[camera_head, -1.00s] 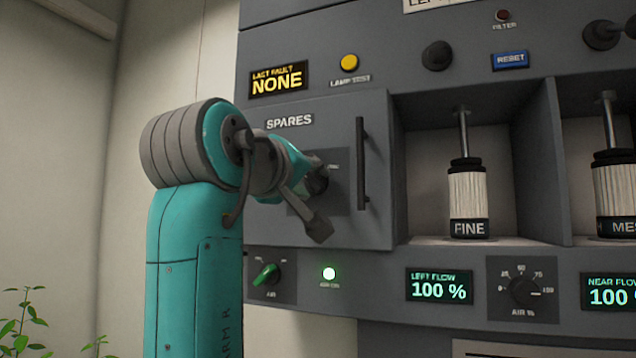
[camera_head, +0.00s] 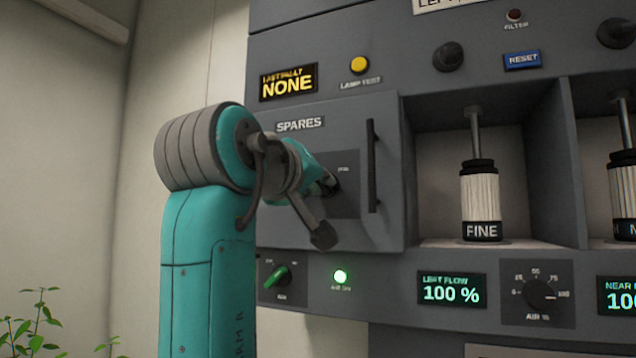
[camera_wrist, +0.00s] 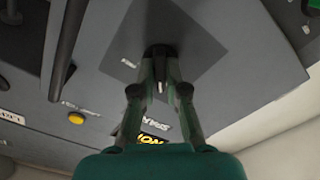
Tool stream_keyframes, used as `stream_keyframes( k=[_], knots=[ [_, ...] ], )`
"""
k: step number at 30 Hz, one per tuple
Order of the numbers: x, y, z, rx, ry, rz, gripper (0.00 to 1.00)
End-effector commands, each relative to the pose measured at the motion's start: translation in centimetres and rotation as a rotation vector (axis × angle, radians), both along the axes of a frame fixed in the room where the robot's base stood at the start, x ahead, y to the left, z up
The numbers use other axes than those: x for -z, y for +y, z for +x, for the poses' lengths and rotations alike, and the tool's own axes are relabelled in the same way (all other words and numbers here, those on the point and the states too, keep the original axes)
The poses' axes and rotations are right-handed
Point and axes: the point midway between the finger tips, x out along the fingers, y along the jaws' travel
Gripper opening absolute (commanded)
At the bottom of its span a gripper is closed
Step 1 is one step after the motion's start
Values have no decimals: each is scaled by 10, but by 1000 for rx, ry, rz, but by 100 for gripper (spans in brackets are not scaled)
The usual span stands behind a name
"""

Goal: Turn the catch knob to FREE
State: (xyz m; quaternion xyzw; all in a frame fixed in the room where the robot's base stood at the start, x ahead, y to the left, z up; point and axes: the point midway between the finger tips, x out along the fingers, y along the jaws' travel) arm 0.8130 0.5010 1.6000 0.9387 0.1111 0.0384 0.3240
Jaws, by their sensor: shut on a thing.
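The catch knob (camera_wrist: 158,50) is dark and sits on a dark square plate (camera_wrist: 195,55) on the spares door. In the wrist view the two fingers of my gripper (camera_wrist: 160,78) are closed around it, one on each side. A pale mark shows between the fingers; I cannot tell from it which way the knob is turned. In the head view the knob (camera_head: 331,182) is partly hidden by my arm. A small pale label (camera_head: 343,169) beside it is too small to read surely.
The spares door (camera_head: 385,225) is shut, with a dark vertical handle (camera_head: 371,165) right of the knob. An open bay to the right holds a FINE cartridge (camera_head: 481,200).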

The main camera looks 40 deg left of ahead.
Motion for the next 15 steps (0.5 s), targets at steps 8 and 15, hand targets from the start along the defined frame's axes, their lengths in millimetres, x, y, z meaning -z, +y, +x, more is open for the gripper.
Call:
stream_keyframes(
  k=[8,15],
  knots=[
    [0,0,0,-1,55,226,0],
    [0,0,0,-1,109,450,0]
  ],
)
